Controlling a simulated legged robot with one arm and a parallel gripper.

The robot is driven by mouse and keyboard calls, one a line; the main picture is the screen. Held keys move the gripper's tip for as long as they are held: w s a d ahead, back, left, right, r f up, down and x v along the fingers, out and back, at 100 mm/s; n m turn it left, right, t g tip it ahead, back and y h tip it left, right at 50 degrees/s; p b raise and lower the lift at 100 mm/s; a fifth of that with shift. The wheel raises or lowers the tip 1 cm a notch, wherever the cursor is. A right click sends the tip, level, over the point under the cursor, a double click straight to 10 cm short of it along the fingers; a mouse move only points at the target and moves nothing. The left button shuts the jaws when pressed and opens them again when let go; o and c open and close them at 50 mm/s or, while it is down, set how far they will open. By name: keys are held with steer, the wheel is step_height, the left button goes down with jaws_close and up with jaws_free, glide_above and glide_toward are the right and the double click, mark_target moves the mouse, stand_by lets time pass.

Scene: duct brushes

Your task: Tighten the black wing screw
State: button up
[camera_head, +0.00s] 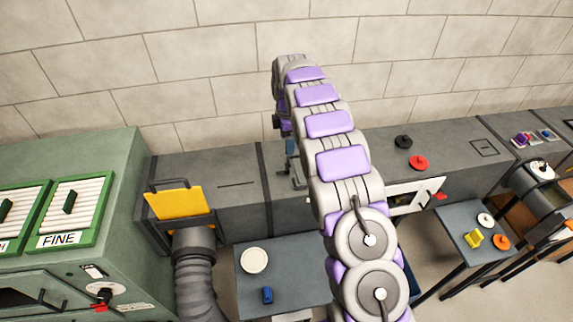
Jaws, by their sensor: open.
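A black wing screw (403,141) sits on top of the grey duct (375,165), right of my arm. A red wing screw (418,162) sits just in front of it. My gripper (294,172) is open and points down by the duct's front edge, left of both screws and apart from them. My arm partly hides it, and I see nothing held in it. Whether the black screw is loose or tight cannot be told from here.
A white panel (402,207) with a red handle (439,196) is on the duct front. A yellow plate (174,204) stands at left beside the green cabinet (128,225). Low tables hold a white disc (254,260), a blue piece (267,295) and yellow and orange pieces.

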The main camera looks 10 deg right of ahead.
mark_target(287, 167)
step_height(287, 167, down, 12)
steer(key=shift+f, duration=0.15)
stand_by(0.4)
steer(key=c, duration=1.1)
